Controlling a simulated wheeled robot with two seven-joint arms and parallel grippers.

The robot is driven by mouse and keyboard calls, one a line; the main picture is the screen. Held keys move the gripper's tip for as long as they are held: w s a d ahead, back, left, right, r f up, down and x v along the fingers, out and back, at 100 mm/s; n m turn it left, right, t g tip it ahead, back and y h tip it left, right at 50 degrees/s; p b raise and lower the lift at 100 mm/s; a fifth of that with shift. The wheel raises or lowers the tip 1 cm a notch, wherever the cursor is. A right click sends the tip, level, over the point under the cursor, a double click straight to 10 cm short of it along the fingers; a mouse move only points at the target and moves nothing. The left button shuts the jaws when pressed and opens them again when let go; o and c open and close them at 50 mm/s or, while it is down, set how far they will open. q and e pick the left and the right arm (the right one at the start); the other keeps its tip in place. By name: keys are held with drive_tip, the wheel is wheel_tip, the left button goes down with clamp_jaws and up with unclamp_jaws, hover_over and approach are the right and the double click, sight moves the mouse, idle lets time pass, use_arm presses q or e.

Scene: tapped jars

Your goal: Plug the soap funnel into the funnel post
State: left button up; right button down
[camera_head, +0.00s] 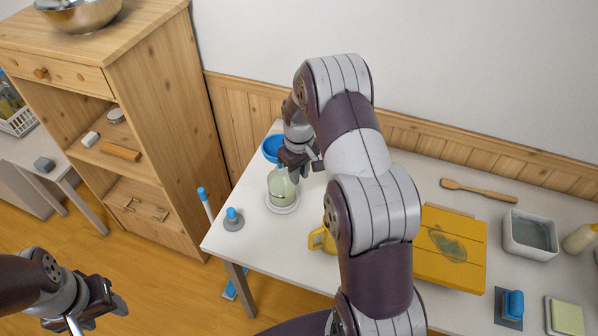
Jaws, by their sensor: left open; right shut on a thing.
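The soap funnel (273,149) is bright blue and sits at the back left of the white table, at the top of a jar (281,186) of pale green liquid. My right gripper (297,158) is shut on the funnel at its right side, and the fingers are partly hidden. I cannot tell whether the funnel touches the jar. A grey round base with a short blue peg (233,216), which looks like the funnel post, stands to the left near the table's edge. My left gripper (111,300) is open and empty, off the table at the lower left.
The jar stands on a white round base (283,205). A yellow mug (321,240) is partly behind my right arm. A yellow board (463,262), wooden spoon (478,190) and grey-white basin (530,235) are to the right. A blue-topped white stick (204,201) shows at the left edge.

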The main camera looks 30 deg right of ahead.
drive_tip(key=shift+r+p, duration=0.3)
drive_tip(key=shift+r, duration=0.35)
wheel_tip(320, 180, up, 6)
drive_tip(key=p, duration=0.5)
drive_tip(key=shift+r, duration=0.25)
drive_tip(key=shift+f, duration=0.1)
